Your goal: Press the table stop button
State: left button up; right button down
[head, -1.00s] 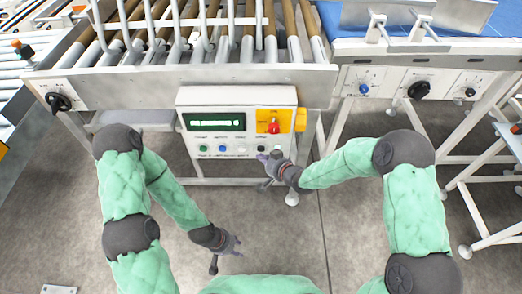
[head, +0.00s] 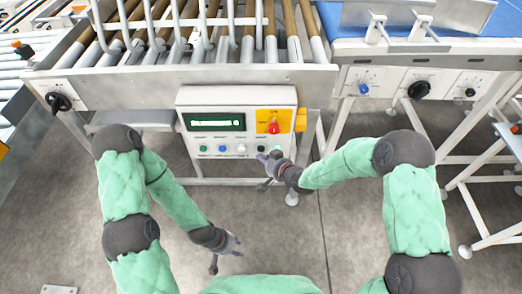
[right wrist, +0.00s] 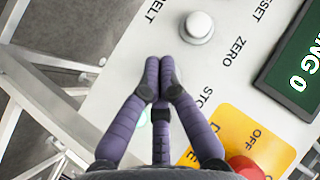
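The control panel (head: 184,133) has a row of buttons under its display. The stop button, a dark one (head: 261,149), sits right of the white button (head: 241,149), which also shows in the right wrist view (right wrist: 198,26). My right gripper (head: 264,158) is at the panel's lower right, just below the dark button. In the right wrist view its fingertips (right wrist: 160,85) are bunched together, empty, beside a partly hidden STOP label, and cover the button there. I cannot tell whether they touch it. My left gripper (head: 238,245) hangs low over the floor, empty, its fingers spread.
A red knob on a yellow plate (head: 268,116) is close above the right gripper; the knob also shows in the right wrist view (right wrist: 246,168). A green button (head: 277,148) is beside the fingers. The roller table (head: 130,92) stands behind the panel. The floor in front is clear.

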jog(key=shift+w, duration=0.2)
jog(key=shift+w, duration=0.25)
jog(key=shift+w, duration=0.5)
dwell(1.0)
jog(key=shift+s, duration=0.95)
jog(key=shift+s, duration=0.1)
jog(key=shift+s, duration=2.4)
